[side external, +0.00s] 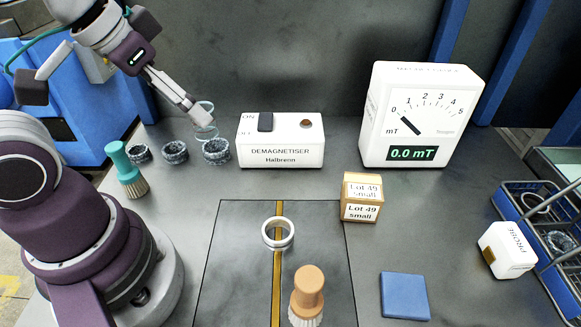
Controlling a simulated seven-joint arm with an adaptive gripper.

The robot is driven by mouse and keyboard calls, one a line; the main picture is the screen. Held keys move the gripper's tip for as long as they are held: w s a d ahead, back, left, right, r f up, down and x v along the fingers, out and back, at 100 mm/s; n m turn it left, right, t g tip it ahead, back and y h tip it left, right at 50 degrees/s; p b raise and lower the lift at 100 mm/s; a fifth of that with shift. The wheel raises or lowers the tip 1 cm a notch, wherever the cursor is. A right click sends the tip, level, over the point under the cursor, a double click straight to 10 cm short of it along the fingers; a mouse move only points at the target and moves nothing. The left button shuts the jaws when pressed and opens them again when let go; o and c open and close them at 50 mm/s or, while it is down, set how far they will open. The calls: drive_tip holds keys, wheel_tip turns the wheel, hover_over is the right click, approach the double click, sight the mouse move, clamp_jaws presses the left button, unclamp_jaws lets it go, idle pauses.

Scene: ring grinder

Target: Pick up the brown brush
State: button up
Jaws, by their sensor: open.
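The brown brush (308,288) stands upright with its tan-brown handle up and pale bristles down, on the front part of the marked mat, near the bottom edge of the side view. Its bristle end is partly cut off by the frame. My gripper (196,118) is at the upper left, above the dark rings and left of the demagnetiser. It is open and well away from the brush, which stands nearer the camera and to the right. Pale greenish loops (205,108) show at the fingertips; I cannot tell exactly what they are.
A teal-handled brush (126,168) stands at left beside several dark fuzzy rings (175,152). A bright ring (278,233) lies behind the brown brush. A Lot 49 box (361,198), blue pad (404,296), white probe (507,250), demagnetiser (280,140) and meter (420,115) stand around.

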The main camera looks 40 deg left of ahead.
drive_tip(key=m+g+h, duration=0.4)
drive_tip(key=m+g, duration=0.1)
drive_tip(key=m, duration=1)
approach(302, 273)
wheel_tip(302, 273, down, 3)
drive_tip(key=x, duration=0.6)
drive_tip(key=d+x, duration=0.1)
drive_tip(key=x, duration=0.2)
drive_tip(key=shift+w+d+f, duration=0.1)
drive_tip(key=shift+f, duration=0.05)
drive_tip(key=shift+c, duration=0.3)
clamp_jaws()
